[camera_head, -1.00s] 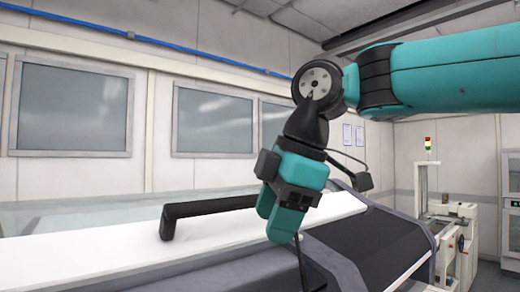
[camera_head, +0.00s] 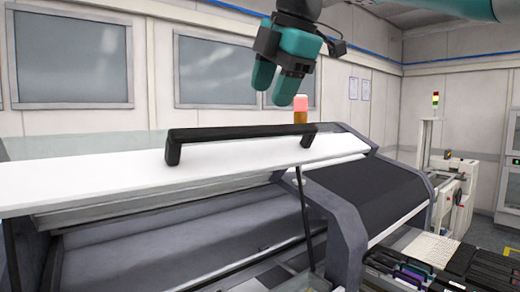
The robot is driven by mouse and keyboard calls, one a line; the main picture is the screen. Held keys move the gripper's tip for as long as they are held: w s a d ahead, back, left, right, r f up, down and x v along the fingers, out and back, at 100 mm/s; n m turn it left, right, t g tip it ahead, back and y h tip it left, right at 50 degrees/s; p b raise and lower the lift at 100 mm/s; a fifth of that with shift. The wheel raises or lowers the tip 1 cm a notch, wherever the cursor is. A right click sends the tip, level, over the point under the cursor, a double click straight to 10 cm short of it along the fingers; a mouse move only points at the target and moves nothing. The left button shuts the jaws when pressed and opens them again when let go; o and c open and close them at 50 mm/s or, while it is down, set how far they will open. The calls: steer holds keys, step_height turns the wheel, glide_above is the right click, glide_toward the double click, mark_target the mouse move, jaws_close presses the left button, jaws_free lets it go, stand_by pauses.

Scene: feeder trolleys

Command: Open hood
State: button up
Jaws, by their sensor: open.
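The hood (camera_head: 110,190) is a white-edged panel with a clear pane behind it. It stands raised, and the machine's grey interior shows beneath its front edge. A black bar handle (camera_head: 240,132) is fixed along its front. A thin dark strut (camera_head: 304,220) runs from under the hood down to the machine. My gripper (camera_head: 273,90) has teal fingers pointing down, open and empty. In the picture it is above the right part of the handle, apart from it.
A grey side frame (camera_head: 345,225) and a dark sloped cover (camera_head: 375,190) are right of the hood. Dark feeder parts (camera_head: 440,270) fill the lower right. An orange lamp (camera_head: 300,110) stands behind the hood. Open air surrounds my gripper.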

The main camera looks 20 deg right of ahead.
mark_target(259, 128)
steer(key=b+x, duration=0.3)
steer(key=x, duration=0.4)
steer(key=shift+f, duration=0.15)
jaws_close()
